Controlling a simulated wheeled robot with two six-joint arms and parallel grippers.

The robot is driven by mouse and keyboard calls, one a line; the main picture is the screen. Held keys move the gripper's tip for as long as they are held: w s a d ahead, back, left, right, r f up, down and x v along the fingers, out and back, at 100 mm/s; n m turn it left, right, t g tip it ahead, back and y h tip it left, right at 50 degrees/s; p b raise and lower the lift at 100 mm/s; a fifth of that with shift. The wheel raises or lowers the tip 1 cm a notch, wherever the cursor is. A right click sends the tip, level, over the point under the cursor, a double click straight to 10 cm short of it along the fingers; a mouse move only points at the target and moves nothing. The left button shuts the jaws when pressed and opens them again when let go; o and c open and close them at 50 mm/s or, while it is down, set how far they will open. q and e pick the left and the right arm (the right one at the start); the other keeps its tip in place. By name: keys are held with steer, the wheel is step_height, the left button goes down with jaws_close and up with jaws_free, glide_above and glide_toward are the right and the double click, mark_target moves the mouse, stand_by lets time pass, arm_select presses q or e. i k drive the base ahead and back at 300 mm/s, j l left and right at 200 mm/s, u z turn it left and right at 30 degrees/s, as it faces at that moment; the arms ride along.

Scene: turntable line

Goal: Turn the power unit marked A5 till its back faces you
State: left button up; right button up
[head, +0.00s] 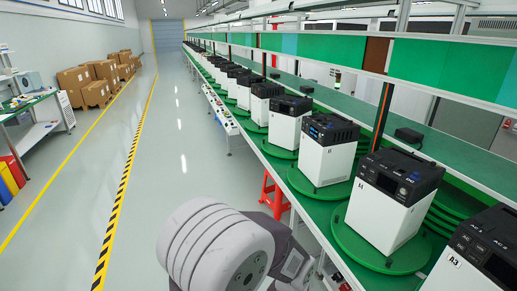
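Several white power units with black tops stand in a row on green round turntables along the line at the right. The nearest unit (462,268), cut off at the lower right, is marked A3. The unit behind it (383,217) has a small mark I cannot read surely; its black panel faces the aisle. The third unit (324,164) has a panel with blue parts at its top and no mark I can read. I cannot pick out the A5 mark on any unit. Neither gripper shows.
A green turntable (352,243) carries the second unit. A red stool (270,192) stands beside the line. A shelf with green panels (425,68) runs above the units. Cardboard boxes (97,93) stand at the left. The aisle floor (185,140) is clear.

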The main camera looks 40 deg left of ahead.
mark_target(296, 179)
steer(key=i+j+u, duration=0.2)
steer(key=u, duration=0.3)
steer(key=i+j+z, duration=0.4)
steer(key=i+j, duration=0.25)
steer(key=i, duration=0.15)
steer(key=i+j+z, duration=0.4)
steer(key=i+j, duration=0.3)
steer(key=j, duration=0.15)
